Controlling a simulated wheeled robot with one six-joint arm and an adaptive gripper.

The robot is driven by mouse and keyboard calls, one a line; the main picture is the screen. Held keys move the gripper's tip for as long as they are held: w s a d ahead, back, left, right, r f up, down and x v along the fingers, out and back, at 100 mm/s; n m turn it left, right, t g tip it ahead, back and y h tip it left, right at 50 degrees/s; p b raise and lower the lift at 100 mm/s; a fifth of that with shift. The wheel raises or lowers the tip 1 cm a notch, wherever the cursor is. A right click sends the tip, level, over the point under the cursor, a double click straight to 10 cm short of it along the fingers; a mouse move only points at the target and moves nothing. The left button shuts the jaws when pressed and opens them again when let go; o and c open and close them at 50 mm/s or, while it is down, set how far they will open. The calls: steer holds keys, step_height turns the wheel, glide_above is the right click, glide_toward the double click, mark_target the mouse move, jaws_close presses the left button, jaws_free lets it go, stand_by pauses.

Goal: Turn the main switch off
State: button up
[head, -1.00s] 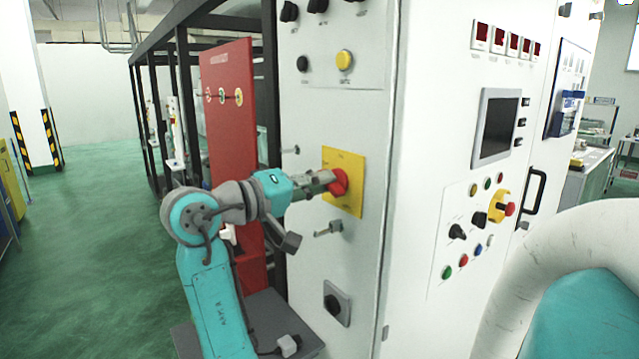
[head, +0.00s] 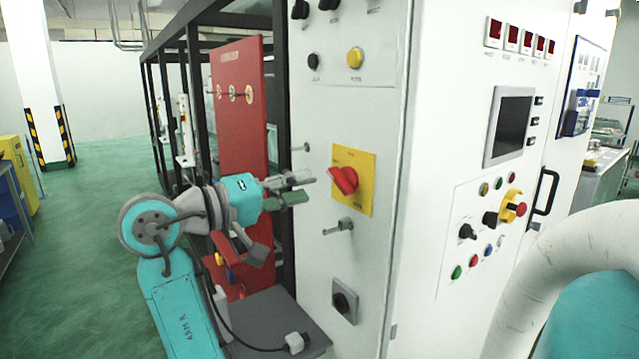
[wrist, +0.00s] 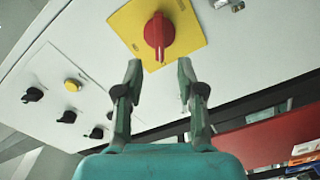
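The main switch is a red rotary knob (head: 344,180) on a yellow plate (head: 366,196) on the cabinet's narrow white face. In the head view the knob sits tilted. It also shows in the wrist view as a red knob (wrist: 159,32) on its yellow plate (wrist: 196,38), beyond the fingertips. My gripper (head: 303,187) is to the left of the knob in the head view, apart from it. In the wrist view my gripper (wrist: 159,80) has its two fingers spread, with nothing between them.
A latch handle (head: 338,227) sticks out below the yellow plate, and a black rotary switch (head: 344,301) is lower down. A yellow button (head: 355,58) and black knobs are above. A red panel (head: 238,110) stands left of the cabinet. Green floor is open at left.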

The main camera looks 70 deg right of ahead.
steer(key=shift+v, duration=2.65)
